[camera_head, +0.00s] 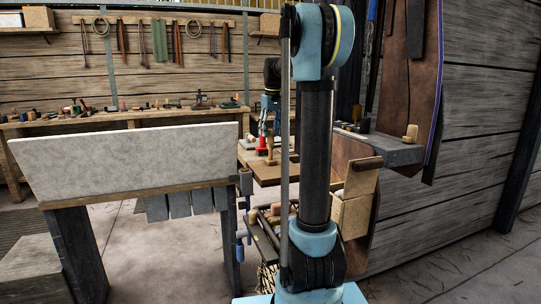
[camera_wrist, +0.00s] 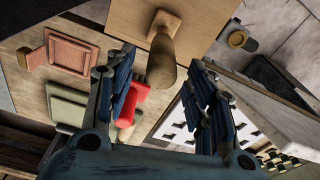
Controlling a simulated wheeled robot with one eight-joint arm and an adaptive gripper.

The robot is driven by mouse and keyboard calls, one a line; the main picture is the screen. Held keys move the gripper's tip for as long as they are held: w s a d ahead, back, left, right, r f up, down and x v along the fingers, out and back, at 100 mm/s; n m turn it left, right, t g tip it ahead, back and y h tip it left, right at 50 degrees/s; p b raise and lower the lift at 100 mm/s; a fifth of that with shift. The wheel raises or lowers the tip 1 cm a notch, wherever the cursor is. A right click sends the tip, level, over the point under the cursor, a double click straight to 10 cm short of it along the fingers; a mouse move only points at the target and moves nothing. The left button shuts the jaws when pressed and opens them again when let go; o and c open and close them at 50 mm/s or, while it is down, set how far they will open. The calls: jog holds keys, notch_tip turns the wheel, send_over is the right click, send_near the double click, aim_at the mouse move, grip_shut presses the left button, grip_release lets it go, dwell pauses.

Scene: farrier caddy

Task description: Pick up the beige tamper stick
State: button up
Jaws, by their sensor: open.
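The beige tamper stick (camera_wrist: 163,55) shows in the wrist view with a wide end on a light wooden board and its rounded end toward my camera. In the head view it seems to stand upright as a small tan stick (camera_head: 270,146) on the wooden bench. My gripper (camera_wrist: 166,92) is open, with one blue-padded finger to the left of the stick and the other to the right. The stick's rounded end lies between the fingers in the picture; I cannot tell how deep. In the head view my gripper (camera_head: 269,118) is small, above the bench, partly beside my arm column.
A red object (camera_wrist: 131,104) lies close behind the left finger. A pink tray (camera_wrist: 70,52) and a green tray (camera_wrist: 68,104) are at left. A white slotted panel (camera_wrist: 178,128) is below right. A grey stone-topped ledge (camera_head: 385,149) holds small items.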

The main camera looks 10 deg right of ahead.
aim_at(270, 142)
jog(key=shift+f, duration=3.15)
grip_shut()
